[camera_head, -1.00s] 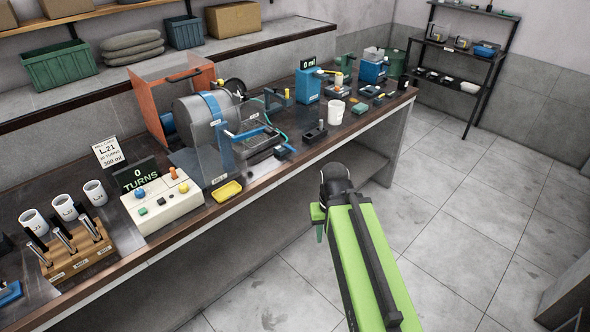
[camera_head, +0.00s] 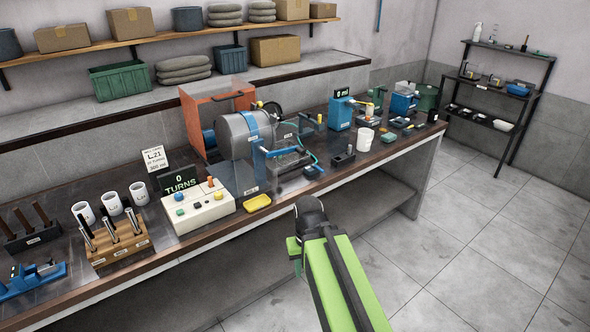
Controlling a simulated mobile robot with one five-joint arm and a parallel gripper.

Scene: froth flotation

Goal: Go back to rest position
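My green arm reaches up from the bottom of the head view. My gripper (camera_head: 295,250) is at its far end, in front of the bench's front edge and clear of the bench things. Its fingers are mostly hidden behind the wrist, so I cannot tell whether they are open or shut. I see no object held in it. The workbench (camera_head: 240,222) runs from lower left to upper right. On it stand the grey mill drum (camera_head: 238,135), the control box with coloured buttons (camera_head: 200,207) and a yellow tray (camera_head: 257,203).
Three white cups (camera_head: 112,203) stand behind a wooden rack (camera_head: 125,247) at the left. A blue device (camera_head: 340,115) and a white beaker (camera_head: 365,140) stand further right. A black shelf unit (camera_head: 497,85) is at the back right. The tiled floor (camera_head: 480,240) at the right is clear.

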